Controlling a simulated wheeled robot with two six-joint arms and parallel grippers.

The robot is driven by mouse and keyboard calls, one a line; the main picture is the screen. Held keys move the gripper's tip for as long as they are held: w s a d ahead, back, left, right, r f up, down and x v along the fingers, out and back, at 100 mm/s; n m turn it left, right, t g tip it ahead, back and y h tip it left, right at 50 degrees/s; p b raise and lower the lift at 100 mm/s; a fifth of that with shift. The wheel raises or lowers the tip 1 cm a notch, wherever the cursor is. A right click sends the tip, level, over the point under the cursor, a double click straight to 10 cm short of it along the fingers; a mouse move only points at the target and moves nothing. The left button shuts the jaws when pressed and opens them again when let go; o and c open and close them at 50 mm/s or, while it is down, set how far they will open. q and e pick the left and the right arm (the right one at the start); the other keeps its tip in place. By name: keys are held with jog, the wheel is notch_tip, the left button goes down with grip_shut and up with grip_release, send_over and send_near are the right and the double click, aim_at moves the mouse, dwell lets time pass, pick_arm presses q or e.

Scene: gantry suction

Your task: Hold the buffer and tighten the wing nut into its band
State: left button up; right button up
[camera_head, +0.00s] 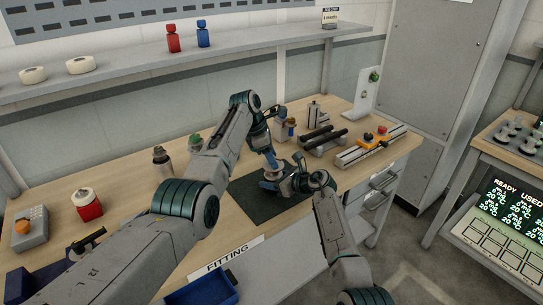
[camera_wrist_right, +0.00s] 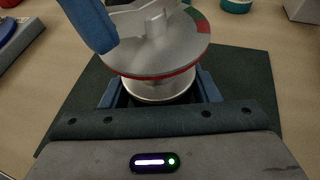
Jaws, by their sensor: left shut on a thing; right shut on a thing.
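The buffer (camera_wrist_right: 160,88) is a silvery round body on the dark green mat, seen best in the right wrist view. Its wide grey disc (camera_wrist_right: 165,57) has a rim mostly red, with a green part at the right. My right gripper (camera_wrist_right: 161,92) is shut around the body below the disc, one blue finger on each side. The pale wing nut (camera_wrist_right: 150,20) stands on top of the disc. My left gripper (camera_head: 271,178) comes down from above and is shut on it; one blue finger shows in the right wrist view (camera_wrist_right: 88,22). How far the nut is turned cannot be told.
The dark green mat (camera_head: 245,192) lies on the wooden bench. Black rods (camera_head: 322,139) and a rail with orange and red parts (camera_head: 372,146) lie to the right.

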pick_arm(q)
jog(key=shift+m, duration=0.7)
jog(key=o, duration=1)
jog(key=shift+r, duration=0.1)
jog(key=v, duration=1.1)
jog(key=shift+w+a+r, duration=0.15)
jog(key=shift+w+r, duration=0.15)
jog(key=shift+r, duration=0.1)
